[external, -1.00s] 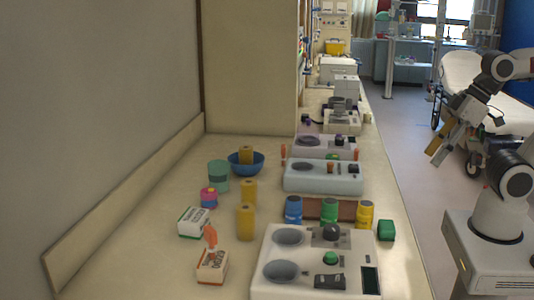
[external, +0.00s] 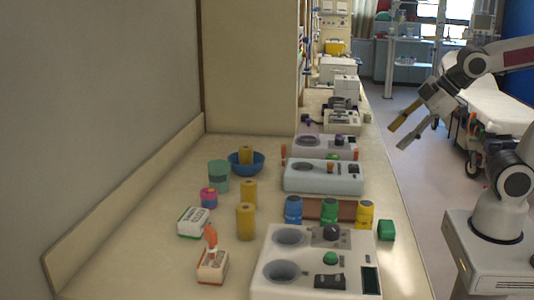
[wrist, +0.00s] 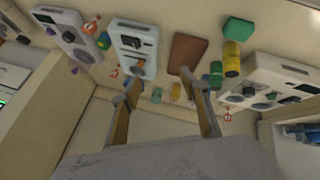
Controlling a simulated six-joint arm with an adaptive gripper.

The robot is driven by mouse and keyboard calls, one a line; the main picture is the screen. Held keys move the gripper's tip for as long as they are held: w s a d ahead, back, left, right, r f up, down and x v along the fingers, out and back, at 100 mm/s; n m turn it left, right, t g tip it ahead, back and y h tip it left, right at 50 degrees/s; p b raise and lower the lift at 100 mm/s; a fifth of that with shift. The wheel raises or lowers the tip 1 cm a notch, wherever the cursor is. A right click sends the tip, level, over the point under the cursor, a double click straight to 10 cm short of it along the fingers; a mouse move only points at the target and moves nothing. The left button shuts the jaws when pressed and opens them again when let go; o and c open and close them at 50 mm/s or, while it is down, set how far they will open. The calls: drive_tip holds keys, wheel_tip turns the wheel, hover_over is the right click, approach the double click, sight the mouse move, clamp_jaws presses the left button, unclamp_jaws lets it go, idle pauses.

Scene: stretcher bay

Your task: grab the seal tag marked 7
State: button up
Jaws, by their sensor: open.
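No number 7 can be read in either view, so I cannot tell which thing is the seal tag marked 7. Small orange-red pieces that could be tags show in the wrist view: one beside the pale device (wrist: 138,67), another ring-like one (wrist: 227,115) near the right-hand device. In the external view an orange piece (external: 211,236) stands on a white-and-orange box (external: 211,266). My gripper (external: 395,139) is open and empty, in the air to the right of the counter. Its two fingers (wrist: 159,78) reach toward the counter in the wrist view.
The counter (external: 140,262) holds a large front device (external: 298,257), a pale device (external: 323,177), blue (external: 293,210), green (external: 329,210) and yellow (external: 365,214) bottles, a green block (external: 387,230) and a blue bowl (external: 246,165). A wall borders the left. A stretcher (external: 485,95) stands at right.

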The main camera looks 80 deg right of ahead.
drive_tip(key=w+d+n+t+h, duration=0.2)
drive_tip(key=w+d+n+t, duration=0.2)
drive_tip(key=w+d+n, duration=1.55)
drive_tip(key=w+d+f+n+t+y, duration=0.1)
drive_tip(key=w+d+f+n, duration=0.3)
drive_tip(key=w, duration=0.3)
drive_tip(key=n+t+y, duration=0.1)
drive_tip(key=n+y, duration=0.2)
drive_tip(key=n, duration=0.5)
approach(283, 156)
drive_tip(key=shift+w+d+r, duration=0.35)
drive_tip(key=shift+w+d, duration=0.1)
drive_tip(key=shift+d, duration=0.15)
drive_tip(key=shift+w+d+r, duration=0.3)
drive_tip(key=shift+w+d, duration=0.1)
drive_tip(key=shift+d, duration=0.2)
drive_tip(key=shift+s+d+f+n+y, duration=0.1)
drive_tip(key=shift+s+f+n+y, duration=0.05)
drive_tip(key=shift+f+n+y, duration=0.55)
drive_tip(key=shift+r, duration=0.1)
drive_tip(key=shift+x, duration=1.35)
